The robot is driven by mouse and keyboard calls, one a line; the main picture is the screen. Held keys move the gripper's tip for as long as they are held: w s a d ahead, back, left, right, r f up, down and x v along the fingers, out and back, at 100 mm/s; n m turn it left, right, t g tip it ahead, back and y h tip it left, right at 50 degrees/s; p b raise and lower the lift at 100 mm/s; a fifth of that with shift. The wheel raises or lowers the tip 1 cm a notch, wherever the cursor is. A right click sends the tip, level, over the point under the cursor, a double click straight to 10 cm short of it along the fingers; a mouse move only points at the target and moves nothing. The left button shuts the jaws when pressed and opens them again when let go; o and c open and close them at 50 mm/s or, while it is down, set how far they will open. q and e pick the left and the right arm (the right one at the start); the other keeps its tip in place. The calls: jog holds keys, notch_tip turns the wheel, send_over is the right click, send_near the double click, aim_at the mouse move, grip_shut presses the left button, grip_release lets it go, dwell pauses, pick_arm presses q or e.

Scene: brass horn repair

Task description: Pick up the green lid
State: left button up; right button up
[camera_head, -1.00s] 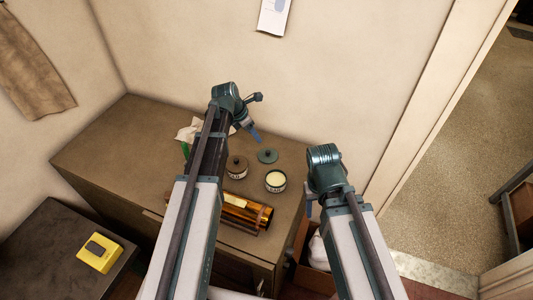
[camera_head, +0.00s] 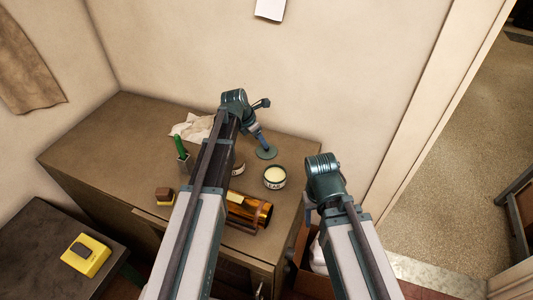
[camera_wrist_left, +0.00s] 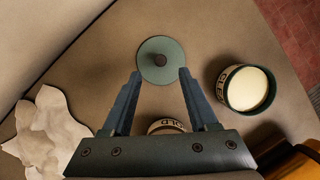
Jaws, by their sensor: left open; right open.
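The green lid (camera_head: 266,153) is a flat round disc lying on the cabinet top. In the left wrist view the lid (camera_wrist_left: 161,60) shows a dark round knob at its middle. My left gripper (camera_head: 262,146) is open, right over the lid in the head view. In the left wrist view its two fingertips (camera_wrist_left: 160,74) stand apart at the near edge of the lid, one on each side, with nothing between them; I cannot tell whether they touch it. My right gripper (camera_head: 308,202) is open and empty, off the cabinet's right front side, with its fingers mostly hidden.
An open tin with pale contents (camera_head: 275,177) stands right of the lid; another tin (camera_wrist_left: 166,126) is partly hidden under my left gripper. A crumpled cloth (camera_head: 192,128), green-handled brush (camera_head: 180,147), brown-and-yellow block (camera_head: 165,196) and brass cylinder (camera_head: 246,210) lie around. A wall rises behind.

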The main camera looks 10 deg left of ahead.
aim_at(271, 152)
pick_arm(q)
jog(key=b+x, duration=0.4)
jog(key=x, duration=0.1)
jog(key=shift+d, duration=0.1)
jog(key=shift+r, duration=0.1)
grip_shut()
